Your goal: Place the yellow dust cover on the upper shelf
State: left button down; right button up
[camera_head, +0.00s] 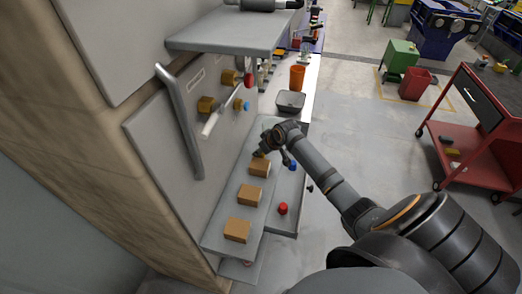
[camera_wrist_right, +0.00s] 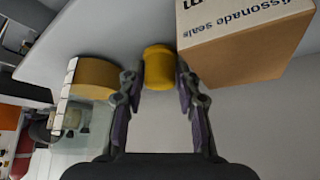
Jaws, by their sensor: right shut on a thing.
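The yellow dust cover (camera_wrist_right: 160,67) is a small rounded cylinder between the fingertips of my right gripper (camera_wrist_right: 158,85) in the right wrist view. The gripper is shut on it. In the head view my right gripper (camera_head: 268,149) is over the far part of the upper shelf (camera_head: 226,212), just beyond the farthest cardboard box. The cover is hidden there by the gripper. I cannot tell whether the cover touches the shelf. My left gripper is not in view.
Several cardboard boxes stand on the upper shelf, one nearest (camera_head: 236,230); a lettered box (camera_wrist_right: 240,42) is close right of the cover. A red cap (camera_head: 283,208) and a blue cap (camera_head: 292,166) sit on the lower shelf. A grey handle (camera_head: 180,120) juts out at left.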

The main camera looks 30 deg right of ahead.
jog(key=shift+f, duration=0.15)
jog(key=o, duration=0.5)
jog(key=shift+o, duration=0.2)
jog(key=shift+s+d+r, duration=0.1)
jog(key=shift+s+r, duration=0.1)
jog(key=shift+r, duration=0.25)
jog(key=v, duration=1.1)
jog(key=shift+r, duration=0.15)
